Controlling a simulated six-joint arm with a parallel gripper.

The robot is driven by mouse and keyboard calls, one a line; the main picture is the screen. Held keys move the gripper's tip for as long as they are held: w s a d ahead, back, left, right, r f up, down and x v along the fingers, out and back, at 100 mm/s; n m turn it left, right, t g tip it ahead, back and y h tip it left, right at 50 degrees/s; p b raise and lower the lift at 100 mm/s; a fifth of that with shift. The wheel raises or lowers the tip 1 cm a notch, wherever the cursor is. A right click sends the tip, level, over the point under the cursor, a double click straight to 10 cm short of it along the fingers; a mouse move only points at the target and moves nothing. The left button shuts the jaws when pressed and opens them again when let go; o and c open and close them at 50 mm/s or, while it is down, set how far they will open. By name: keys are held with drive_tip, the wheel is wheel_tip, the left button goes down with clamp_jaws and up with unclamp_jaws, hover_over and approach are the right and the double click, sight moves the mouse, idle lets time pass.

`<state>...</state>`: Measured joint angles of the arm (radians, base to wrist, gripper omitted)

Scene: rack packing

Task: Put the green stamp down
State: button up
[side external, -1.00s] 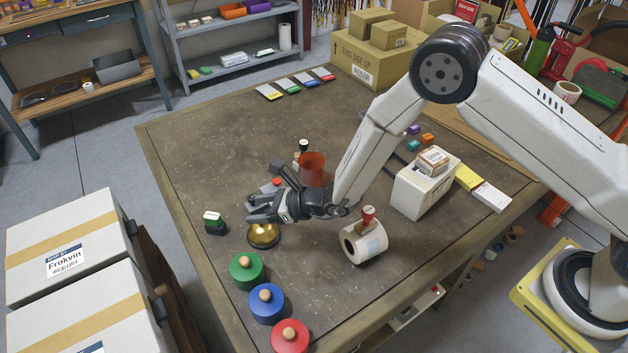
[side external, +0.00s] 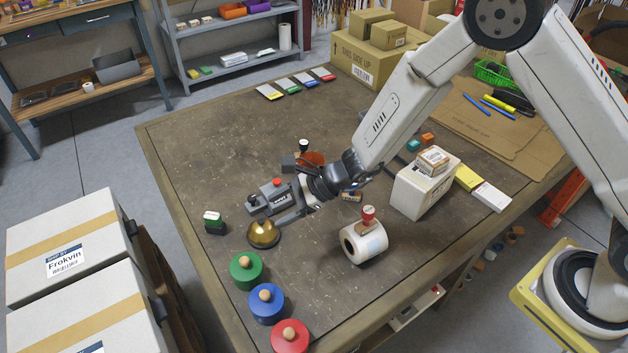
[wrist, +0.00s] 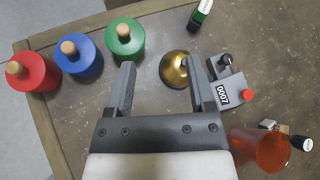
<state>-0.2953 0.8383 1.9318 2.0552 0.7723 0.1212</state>
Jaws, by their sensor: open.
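The green stamp (side external: 214,224), a small black block with a green and white top, sits on the table left of the brass bell in the side view. In the wrist view it shows at the top edge (wrist: 201,14), partly cut off. It stands free, with nothing holding it. My gripper (side external: 276,207) is open and empty, low over the table to the right of the stamp and bell. In the wrist view its fingers (wrist: 161,84) are spread apart, pointing toward the bell, and the stamp lies beyond them.
The brass bell (side external: 263,234) and a grey numbering device (side external: 270,196) with a red button are close to my fingers. Green, blue and red knobbed cylinders (side external: 267,303) line the near edge. A translucent red cup (wrist: 262,150) stands close by.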

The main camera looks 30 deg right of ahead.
drive_tip(key=s+d+r+n+h, duration=0.3)
drive_tip(key=s+d+n, duration=0.2)
drive_tip(key=d, duration=0.3)
drive_tip(key=s+d+r+n+g+h, duration=0.1)
drive_tip(key=s+d+r+n+h, duration=0.2)
drive_tip(key=s+d+n, duration=0.3)
drive_tip(key=s+d+r+n+g+h, duration=0.1)
drive_tip(key=s+d+r+n+h, duration=0.2)
drive_tip(key=s+d+n, duration=0.3)
drive_tip(key=shift+d+n+h, duration=0.7)
drive_tip(key=shift+d+n, duration=0.8)
drive_tip(key=shift+d, duration=1.15)
